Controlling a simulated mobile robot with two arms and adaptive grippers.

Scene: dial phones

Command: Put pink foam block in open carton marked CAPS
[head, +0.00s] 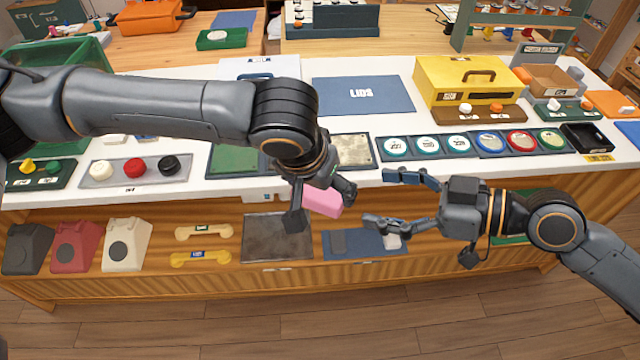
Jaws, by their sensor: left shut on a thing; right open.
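A pink foam block (323,202) is held in my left gripper (319,204), which is shut on it. The block hangs in front of the counter's front edge, near the middle of the head view. My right gripper (382,199) is open and empty, a little to the right of the block, with its fingers pointing left. An open brown carton (553,80) stands at the back right of the counter, well away from both grippers. The writing on it is too small to read, so I cannot confirm the CAPS mark.
A yellow box (468,84) stands left of the carton. A row of round dials (458,144) lies before it. A blue LIDS mat (362,96) lies flat at the back. Telephone shells (126,244) and handsets (203,231) sit on the lower shelf. My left arm hides part of the counter.

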